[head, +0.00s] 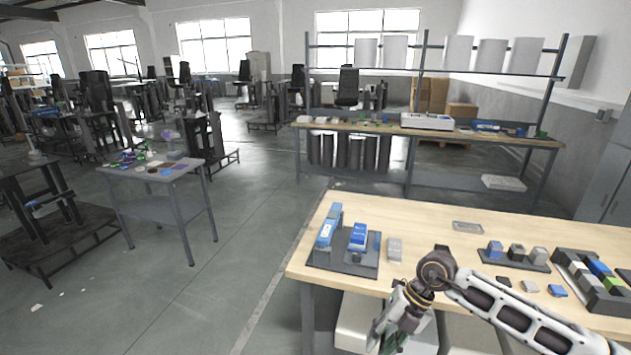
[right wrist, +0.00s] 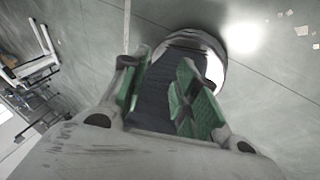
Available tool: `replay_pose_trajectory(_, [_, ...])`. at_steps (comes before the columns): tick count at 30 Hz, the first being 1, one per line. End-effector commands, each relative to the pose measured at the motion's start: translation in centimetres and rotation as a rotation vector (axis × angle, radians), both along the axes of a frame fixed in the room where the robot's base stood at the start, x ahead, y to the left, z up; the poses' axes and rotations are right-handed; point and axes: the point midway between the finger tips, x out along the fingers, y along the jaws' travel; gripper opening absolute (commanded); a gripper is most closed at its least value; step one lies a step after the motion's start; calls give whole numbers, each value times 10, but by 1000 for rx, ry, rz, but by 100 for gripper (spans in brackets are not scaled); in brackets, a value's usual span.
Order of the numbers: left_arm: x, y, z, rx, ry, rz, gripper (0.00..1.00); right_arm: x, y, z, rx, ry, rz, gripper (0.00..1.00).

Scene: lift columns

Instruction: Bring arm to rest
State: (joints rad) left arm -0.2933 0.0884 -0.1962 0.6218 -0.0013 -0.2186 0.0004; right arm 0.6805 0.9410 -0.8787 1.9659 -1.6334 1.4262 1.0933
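My right arm (head: 515,318) comes in from the lower right of the head view, in front of the wooden workbench (head: 425,215). Its gripper (head: 388,343) hangs down beside the bench's front edge, low in the picture. In the right wrist view the two green-padded fingers (right wrist: 160,92) stand apart. No held object shows between them; a dark, rounded shape lies behind the gap, and I cannot tell what it is. My left arm and gripper are not in view.
A grey side table (head: 150,180) stands at left. Grey floor (head: 240,225) lies open between them.

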Motion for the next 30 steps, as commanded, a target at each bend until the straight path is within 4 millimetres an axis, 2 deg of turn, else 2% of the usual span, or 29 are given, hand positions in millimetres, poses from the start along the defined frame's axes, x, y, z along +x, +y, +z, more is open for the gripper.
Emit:
replay_pose_trajectory(3, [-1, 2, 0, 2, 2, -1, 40, 12, 27, -9, 172, 41, -43, 30])
replay_pose_trajectory(7, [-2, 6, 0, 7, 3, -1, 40, 32, 51, -16, 362, 70, -119, 30])
replay_pose_trajectory(12, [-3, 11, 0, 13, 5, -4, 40, 64, 69, -27, 591, 93, -266, 30])
replay_pose_trajectory(15, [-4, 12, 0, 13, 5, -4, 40, 84, 71, -37, 708, 100, -377, 30])
replay_pose_trajectory(20, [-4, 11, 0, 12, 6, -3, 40, 117, 62, -65, 862, 103, -589, 30])
replay_pose_trajectory(23, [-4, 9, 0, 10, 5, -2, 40, 135, 49, -91, 933, 102, -742, 30])
replay_pose_trajectory(27, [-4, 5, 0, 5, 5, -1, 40, 151, 22, -140, 992, 98, -976, 30])
replay_pose_trajectory(30, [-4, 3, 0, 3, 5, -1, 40, 154, 0, -178, 1003, 97, -1136, 30])
